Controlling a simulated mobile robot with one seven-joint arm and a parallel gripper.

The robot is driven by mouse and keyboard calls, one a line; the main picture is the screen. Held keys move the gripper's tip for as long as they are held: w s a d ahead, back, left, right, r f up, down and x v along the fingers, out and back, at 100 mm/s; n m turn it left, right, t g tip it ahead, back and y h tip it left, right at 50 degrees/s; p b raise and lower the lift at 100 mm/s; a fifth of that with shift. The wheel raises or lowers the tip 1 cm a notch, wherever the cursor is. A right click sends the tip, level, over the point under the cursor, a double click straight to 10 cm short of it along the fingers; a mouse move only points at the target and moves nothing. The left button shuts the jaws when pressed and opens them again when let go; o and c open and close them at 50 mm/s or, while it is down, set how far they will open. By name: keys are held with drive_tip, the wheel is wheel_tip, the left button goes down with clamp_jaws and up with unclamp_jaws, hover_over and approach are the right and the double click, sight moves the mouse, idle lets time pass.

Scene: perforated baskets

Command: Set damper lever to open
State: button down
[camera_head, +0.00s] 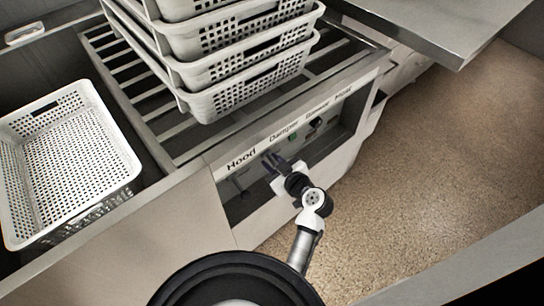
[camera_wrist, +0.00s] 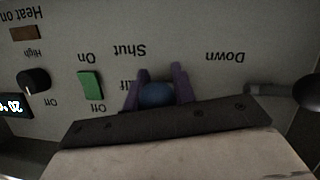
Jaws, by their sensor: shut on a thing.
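The damper lever's blue round knob (camera_wrist: 156,95) is between the two purple fingers of my gripper (camera_wrist: 160,72) in the wrist view, which shows the panel upside down. My gripper is shut on the knob. The word "Shut" shows on the panel beyond the fingertips; another label beside the left finger is partly covered, and no "Open" label is visible. The lever's stem is hidden, so its exact setting cannot be told. In the head view my gripper (camera_head: 272,160) is at the panel below the word "Damper" and covers the lever.
A green switch (camera_wrist: 90,85) and a black knob (camera_wrist: 34,80) are left of the lever in the wrist view. A lever with a dark knob (camera_wrist: 308,91) is at the right, near "Down". White baskets (camera_head: 245,95) are stacked above the panel; another basket (camera_head: 120,160) is at the left.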

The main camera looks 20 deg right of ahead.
wheel_tip(320, 180, up, 2)
drive_tip(key=g+h+p, duration=0.1)
drive_tip(key=g+p, duration=0.3)
drive_tip(key=p, duration=0.2)
drive_tip(key=shift+s+d+r+p, duration=0.1)
drive_tip(key=shift+s+p, duration=0.05)
drive_tip(key=shift+p, duration=0.25)
drive_tip(key=g+h+p, duration=0.1)
drive_tip(key=p, duration=0.1)
drive_tip(key=shift+r+g+p, duration=0.1)
drive_tip(key=shift+g+p, duration=0.3)
drive_tip(key=shift+n+g+p, duration=0.3)
drive_tip(key=shift+g+p, duration=0.2)
drive_tip(key=shift+p, duration=0.1)
drive_tip(key=c, duration=1.2)
unclamp_jaws()
drive_tip(key=shift+o, duration=0.2)
